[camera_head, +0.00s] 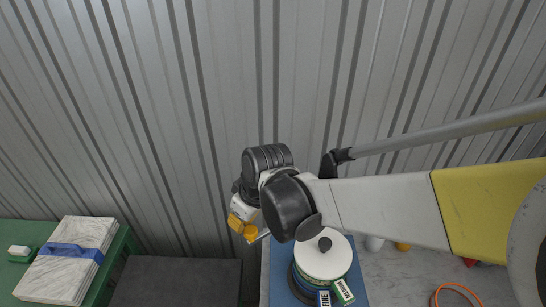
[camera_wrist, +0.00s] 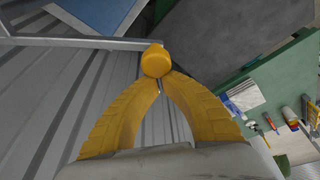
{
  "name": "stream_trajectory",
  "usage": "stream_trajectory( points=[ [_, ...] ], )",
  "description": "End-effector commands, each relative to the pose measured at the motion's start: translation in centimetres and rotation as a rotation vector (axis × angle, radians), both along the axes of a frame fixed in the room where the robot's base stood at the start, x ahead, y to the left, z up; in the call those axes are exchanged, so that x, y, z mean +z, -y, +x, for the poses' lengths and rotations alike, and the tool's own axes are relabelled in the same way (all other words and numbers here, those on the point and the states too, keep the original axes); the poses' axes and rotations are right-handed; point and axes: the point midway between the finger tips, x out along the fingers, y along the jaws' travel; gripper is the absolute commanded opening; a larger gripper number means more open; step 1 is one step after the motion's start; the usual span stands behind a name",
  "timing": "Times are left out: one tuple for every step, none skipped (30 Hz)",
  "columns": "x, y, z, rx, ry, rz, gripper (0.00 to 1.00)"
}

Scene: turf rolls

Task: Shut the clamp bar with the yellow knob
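The yellow knob (camera_wrist: 156,60) is in the upper middle of the wrist view, right at the fingertips. It sits at the end of a thin grey bar (camera_wrist: 75,42) that runs off to the left. My gripper (camera_wrist: 160,77) has two curved yellow fingers that come together at the knob, with almost no gap between the tips. The knob covers the tips, so their contact with it is unclear. In the head view the knob (camera_head: 250,232) is beside a yellow finger of my gripper (camera_head: 237,222). My arm hides much of the bar there.
A blue-topped stand (camera_head: 275,280) is below my arm, bearing a white round lid (camera_head: 322,262) with a black knob and small green-white boxes (camera_head: 342,292). A green table (camera_head: 115,265) with a blue-strapped white stack (camera_head: 68,262) is at left. A corrugated wall (camera_head: 150,120) stands behind.

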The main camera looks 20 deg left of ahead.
Motion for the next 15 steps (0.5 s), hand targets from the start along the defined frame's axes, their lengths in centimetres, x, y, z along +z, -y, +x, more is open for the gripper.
stream_trajectory(
  points=[
    [-0.1,0.6,-0.6,0.035,0.0,0.0,0.0],
    [-0.1,0.9,-1.1,0.063,0.0,0.0,0.0],
    [-0.1,1.4,-1.6,0.098,0.001,0.0,0.0],
    [-0.1,1.8,-2.1,0.127,0.0,-0.001,0.0],
    [-0.1,2.3,-2.5,0.155,0.0,0.0,0.0],
    [0.0,2.9,-3.1,0.192,0.0,0.0,0.0],
    [0.0,3.3,-3.5,0.22,0.001,0.0,0.0],
    [0.0,3.8,-3.9,0.249,-0.001,0.0,0.0],
    [0.0,4.5,-4.4,0.287,0.001,0.0,0.0],
    [0.0,5.0,-4.8,0.314,0.001,0.0,0.0],
    [0.0,5.5,-5.2,0.343,0.0,0.0,0.0],
    [0.0,6.2,-5.6,0.381,0.0,0.0,0.0],
    [0.0,6.8,-5.9,0.409,0.0,0.0,0.0],
    [0.0,7.3,-6.2,0.437,-0.001,-0.001,0.0],
    [0.0,8.0,-6.6,0.474,0.0,0.0,0.0]
  ],
)
